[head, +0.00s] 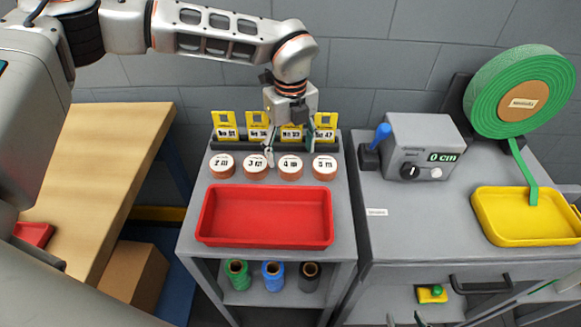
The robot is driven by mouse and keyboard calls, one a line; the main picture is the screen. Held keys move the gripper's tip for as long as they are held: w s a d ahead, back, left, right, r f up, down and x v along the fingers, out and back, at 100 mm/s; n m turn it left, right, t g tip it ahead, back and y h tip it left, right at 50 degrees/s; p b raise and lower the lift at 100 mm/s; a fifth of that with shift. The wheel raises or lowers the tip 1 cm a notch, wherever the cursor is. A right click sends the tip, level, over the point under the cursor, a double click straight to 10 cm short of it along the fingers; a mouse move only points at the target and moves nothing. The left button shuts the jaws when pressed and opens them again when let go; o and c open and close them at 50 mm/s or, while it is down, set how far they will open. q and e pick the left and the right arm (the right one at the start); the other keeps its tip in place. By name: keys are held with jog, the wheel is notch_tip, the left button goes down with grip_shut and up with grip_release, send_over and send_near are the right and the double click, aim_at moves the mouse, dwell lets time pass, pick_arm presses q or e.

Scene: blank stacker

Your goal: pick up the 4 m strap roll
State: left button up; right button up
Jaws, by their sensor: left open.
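The 4 m strap roll (290,168) is a short brown roll with a white top label. It stands on the grey stand in a row with the 2 m roll (222,166), the 3 m roll (257,166) and a roll at the right end that seems to read 5 m (325,167). My left gripper (288,150) points down just above and behind the 4 m roll, with its fingers spread and nothing between them. One finger is near the 3 m roll, the other near the right-end roll. I cannot tell whether the fingers touch anything. My right gripper is not seen.
Yellow number cards (227,125) stand behind the rolls. An empty red tray (265,216) lies in front. Several spools (273,275) sit on the shelf below. To the right are a grey measuring box (423,147), a green strap reel (518,90) and a yellow tray (525,238).

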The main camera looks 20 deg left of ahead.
aim_at(290, 163)
pick_arm(q)
notch_tip(290, 163, down, 4)
jog(key=shift+f, duration=0.1)
jog(key=c, duration=1.2)
